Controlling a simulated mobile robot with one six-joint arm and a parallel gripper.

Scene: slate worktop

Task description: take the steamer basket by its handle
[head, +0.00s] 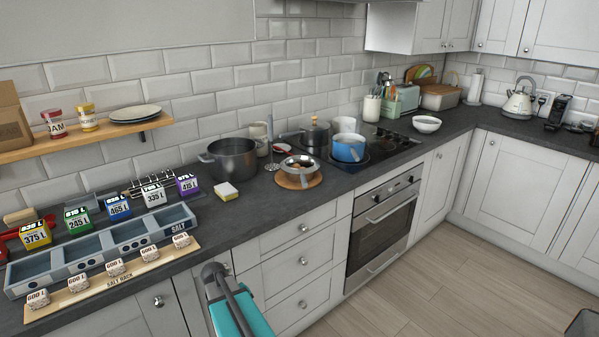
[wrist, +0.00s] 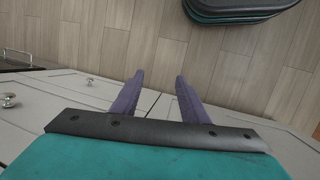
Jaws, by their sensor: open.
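A shallow silver metal dish (head: 299,162) looks like the steamer basket. It sits on a round wooden board (head: 298,181) on the worktop, left of the hob, in the head view. Something brownish shows inside it; I cannot make out its handle for certain. My gripper (wrist: 160,76) shows in the wrist view with its two purple fingers apart and nothing between them. It points down toward the floor and cupboard fronts, away from the basket. The basket is not in the wrist view. My teal arm shows at the bottom of the head view, in front of the drawers.
A blue pan (head: 348,148) is on the hob to the right.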

